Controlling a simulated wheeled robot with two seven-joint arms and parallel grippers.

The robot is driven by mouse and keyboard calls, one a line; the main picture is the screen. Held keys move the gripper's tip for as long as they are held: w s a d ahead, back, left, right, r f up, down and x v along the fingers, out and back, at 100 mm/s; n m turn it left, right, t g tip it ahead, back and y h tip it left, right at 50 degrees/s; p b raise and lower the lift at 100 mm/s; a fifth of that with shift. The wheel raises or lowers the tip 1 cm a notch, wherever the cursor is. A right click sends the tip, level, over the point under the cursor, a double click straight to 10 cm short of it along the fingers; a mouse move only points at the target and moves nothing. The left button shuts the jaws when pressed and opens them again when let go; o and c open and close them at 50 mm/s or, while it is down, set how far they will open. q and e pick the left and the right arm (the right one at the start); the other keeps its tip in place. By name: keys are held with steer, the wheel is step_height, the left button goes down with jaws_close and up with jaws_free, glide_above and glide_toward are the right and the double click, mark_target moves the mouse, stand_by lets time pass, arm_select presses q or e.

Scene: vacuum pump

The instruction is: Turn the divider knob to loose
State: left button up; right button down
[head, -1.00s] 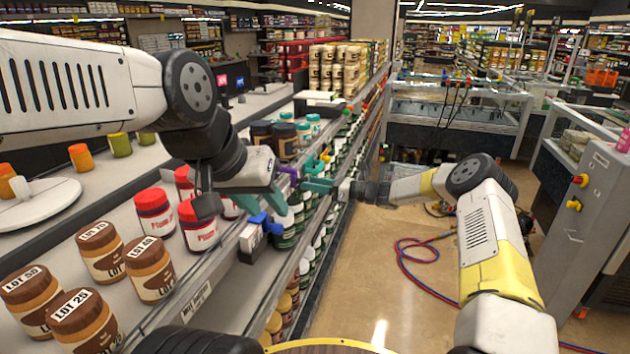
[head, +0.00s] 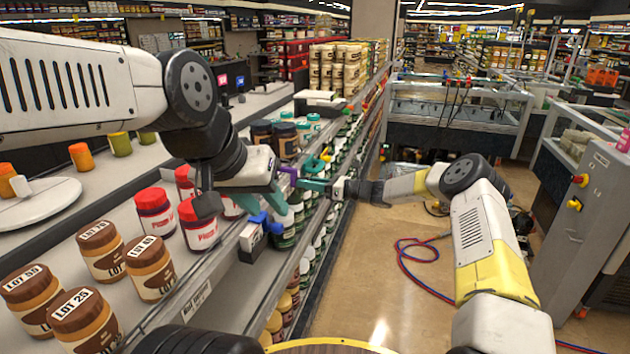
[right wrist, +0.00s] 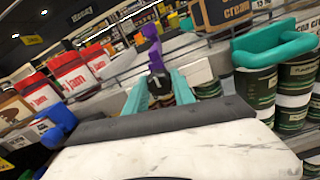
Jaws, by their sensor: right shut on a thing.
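A purple knob (head: 290,173) sits at the front rail of the shelf, between jars. In the right wrist view the purple knob (right wrist: 154,50) stands upright just beyond my right fingertips, with its dark lower part between them. My right gripper (head: 304,184) reaches in from the right with teal fingers and is shut on this knob; its fingers also show in the right wrist view (right wrist: 158,84). My left gripper (head: 277,203) is in front of the shelf, just left of and below the purple knob. Its fingers overlap from this angle, so its opening is unclear.
A blue clip-like part (head: 262,221) is on the shelf edge below my left gripper. Teal and yellow parts (head: 324,158) lie farther along the rail. Red-lidded jam jars (head: 154,214) and brown LOT jars (head: 100,250) crowd the shelf.

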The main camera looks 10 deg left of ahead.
steer(key=shift+n, duration=0.4)
steer(key=n, duration=0.3)
steer(key=shift+n, duration=0.4)
steer(key=n, duration=0.3)
steer(key=shift+w+n, duration=0.1)
steer(key=shift+n, duration=0.2)
steer(key=n, duration=0.3)
steer(key=shift+n, duration=2)
steer(key=c, duration=1.1)
jaws_free()
steer(key=shift+o, duration=0.2)
